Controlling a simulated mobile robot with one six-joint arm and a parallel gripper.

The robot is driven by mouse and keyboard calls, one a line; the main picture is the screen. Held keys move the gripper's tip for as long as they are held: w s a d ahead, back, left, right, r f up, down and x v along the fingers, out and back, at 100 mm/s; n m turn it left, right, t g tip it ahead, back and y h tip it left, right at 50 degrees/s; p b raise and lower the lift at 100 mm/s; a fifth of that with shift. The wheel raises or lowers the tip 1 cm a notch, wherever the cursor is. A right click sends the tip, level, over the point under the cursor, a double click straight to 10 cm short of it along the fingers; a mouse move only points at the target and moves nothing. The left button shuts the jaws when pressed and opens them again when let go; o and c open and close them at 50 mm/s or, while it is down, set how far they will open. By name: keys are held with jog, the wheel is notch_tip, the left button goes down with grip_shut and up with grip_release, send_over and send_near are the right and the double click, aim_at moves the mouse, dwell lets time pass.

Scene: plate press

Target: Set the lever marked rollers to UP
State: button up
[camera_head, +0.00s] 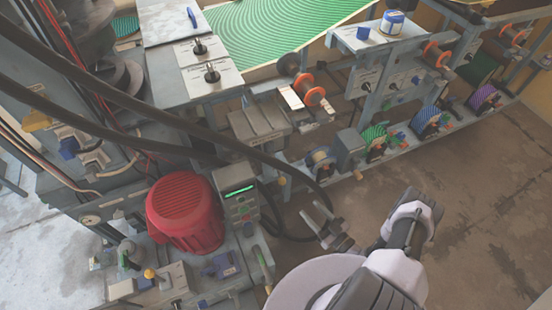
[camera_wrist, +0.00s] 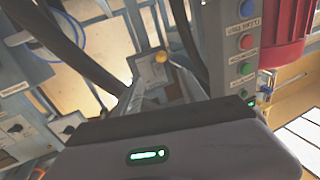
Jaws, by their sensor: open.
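I cannot read which lever is marked rollers. In the head view, two black-handled levers, one (camera_head: 199,46) behind the other (camera_head: 212,74), stand on pale plates at the upper left. A yellow-knobbed lever (camera_head: 150,274) stands on a plate at the lower left. A yellow knob (camera_wrist: 162,57) on a grey plate also shows in the wrist view; its label is too small to read. My gripper (camera_head: 317,212) is open and empty, right of the control box and apart from every lever. The gripper's dark body covers the bottom of the wrist view.
A red motor (camera_head: 185,212) stands left of the control box (camera_head: 238,197), which has coloured buttons (camera_wrist: 246,41). Thick black cables cross the head view near my gripper. A rack with several spools (camera_head: 375,137) runs along the right. The brown floor (camera_head: 470,200) at right is clear.

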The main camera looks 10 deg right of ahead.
aim_at(282, 182)
jog(key=b+x, duration=0.3)
jog(key=x, duration=1.4)
jog(key=shift+s, duration=0.1)
grip_shut()
jog(key=shift+s+f, duration=0.1)
dwell(0.4)
